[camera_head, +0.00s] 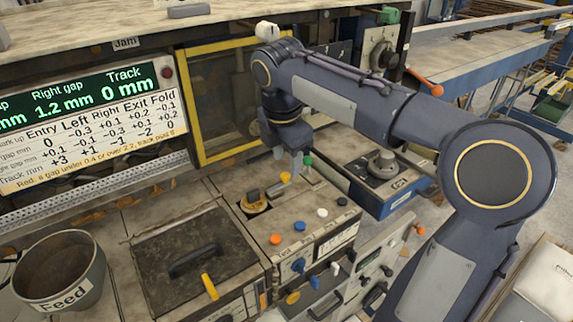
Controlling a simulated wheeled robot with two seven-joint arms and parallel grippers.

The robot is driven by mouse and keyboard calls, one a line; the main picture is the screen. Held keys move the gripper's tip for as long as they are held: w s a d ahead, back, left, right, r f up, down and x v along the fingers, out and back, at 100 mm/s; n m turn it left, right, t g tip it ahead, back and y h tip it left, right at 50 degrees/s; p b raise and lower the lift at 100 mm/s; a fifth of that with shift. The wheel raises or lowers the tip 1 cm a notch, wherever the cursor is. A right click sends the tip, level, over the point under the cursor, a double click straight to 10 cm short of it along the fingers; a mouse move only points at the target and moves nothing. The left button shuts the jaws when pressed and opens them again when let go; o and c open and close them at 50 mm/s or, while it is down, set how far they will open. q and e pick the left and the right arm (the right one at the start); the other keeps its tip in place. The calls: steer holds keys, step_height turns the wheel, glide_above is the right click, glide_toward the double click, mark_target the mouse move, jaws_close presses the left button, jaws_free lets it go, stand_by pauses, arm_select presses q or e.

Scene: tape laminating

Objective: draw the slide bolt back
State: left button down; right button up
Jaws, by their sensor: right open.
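My right arm reaches in from the right. My right gripper (290,160) points down in front of the yellow-framed door (213,85), above the far edge of the control box. Its fingers are open and look empty. The slide bolt is not clearly identifiable; the gripper and forearm cover part of the door's right side. A yellow knob (285,177) and a green knob (308,160) show close to the fingertips; I cannot tell whether they touch. My left gripper is not in view.
A Feed pot (58,270) stands at lower left. A blue box (380,180) sits to the right.

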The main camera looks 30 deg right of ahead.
mark_target(286, 174)
steer(key=d+r+m+t+y, duration=0.1)
steer(key=d+m+y, duration=0.35)
steer(key=m, duration=0.45)
steer(key=shift+m+t+y, duration=0.25)
steer(key=shift+m+t, duration=0.05)
steer(key=x, duration=0.7)
steer(key=shift+w+a+f, duration=0.1)
steer(key=shift+w+f, duration=0.1)
steer(key=shift+w, duration=0.1)
jaws_close()
